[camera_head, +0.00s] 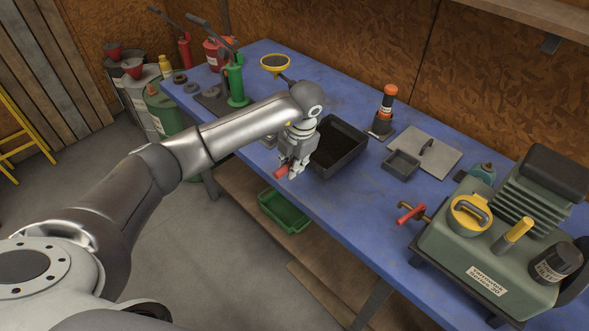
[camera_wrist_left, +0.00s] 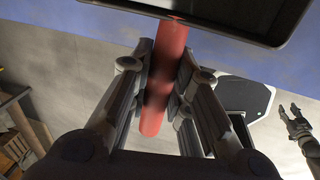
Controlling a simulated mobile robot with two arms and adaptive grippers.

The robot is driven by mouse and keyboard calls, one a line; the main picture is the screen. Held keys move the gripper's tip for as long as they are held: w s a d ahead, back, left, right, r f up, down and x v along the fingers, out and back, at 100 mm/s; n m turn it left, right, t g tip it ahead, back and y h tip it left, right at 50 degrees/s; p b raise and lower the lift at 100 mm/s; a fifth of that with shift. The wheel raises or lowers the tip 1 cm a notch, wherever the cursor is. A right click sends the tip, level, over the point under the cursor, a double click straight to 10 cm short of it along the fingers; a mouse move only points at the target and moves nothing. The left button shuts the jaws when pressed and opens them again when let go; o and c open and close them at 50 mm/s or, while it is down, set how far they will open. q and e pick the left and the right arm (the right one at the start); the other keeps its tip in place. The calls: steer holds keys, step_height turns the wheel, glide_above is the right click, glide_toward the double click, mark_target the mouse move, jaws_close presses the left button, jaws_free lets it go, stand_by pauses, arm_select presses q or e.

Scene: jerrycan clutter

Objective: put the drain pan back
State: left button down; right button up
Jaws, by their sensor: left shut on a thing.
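The drain pan is a black, open rectangular tray (camera_head: 343,152) at the front edge of the blue workbench. A red bar-like handle (camera_head: 281,173) shows at its near left side. In the left wrist view the red handle (camera_wrist_left: 157,95) runs up to the rim of the black pan (camera_wrist_left: 205,10). My left gripper (camera_head: 292,166) is shut on this handle, with a finger on each side. I cannot tell whether the pan rests on the bench or hangs just above it. My right gripper (camera_wrist_left: 290,112) shows at the right of the wrist view, apparently open and empty.
A small grey tray (camera_head: 402,164) and a flat grey plate (camera_head: 427,150) lie right of the pan. An orange-capped bottle (camera_head: 387,103) stands behind it. A green compressor (camera_head: 480,250) fills the right end. A green crate (camera_head: 284,211) sits on the lower shelf.

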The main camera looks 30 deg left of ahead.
arm_select(q)
steer(key=shift+w+f, duration=0.8)
steer(key=shift+f, duration=0.05)
step_height(320, 180, down, 2)
steer(key=shift+f+p, duration=0.15)
steer(key=shift+p, duration=0.7)
steer(key=shift+a+f, duration=0.1)
steer(key=shift+f, duration=0.25)
steer(key=c, duration=1.3)
jaws_free()
steer(key=shift+s+f, duration=0.1)
steer(key=shift+c, duration=0.2)
steer(key=shift+r, duration=0.6)
step_height(320, 180, up, 11)
steer(key=d+b, duration=0.2)
steer(key=b, duration=0.1)
steer(key=shift+s+f, duration=0.15)
steer(key=shift+s, duration=0.25)
